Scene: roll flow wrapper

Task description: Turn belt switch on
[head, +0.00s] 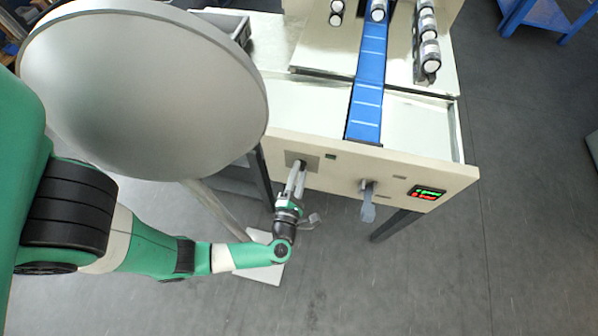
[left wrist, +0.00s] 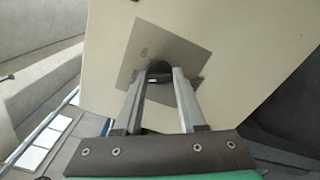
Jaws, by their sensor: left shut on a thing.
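The belt switch shows as a dark round knob (left wrist: 159,70) on a square grey plate (left wrist: 170,50) in the left wrist view. In the head view, the grey plate (head: 301,160) is on the left part of the machine's cream front panel, and the knob is hidden by the fingers. My left gripper (head: 299,168) reaches the plate from the front. In the left wrist view, its two fingertips (left wrist: 159,75) stand on either side of the knob and are shut on it. My right gripper is in neither view.
A blue conveyor belt (head: 369,85) runs back from the panel. The floor in front is mostly clear.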

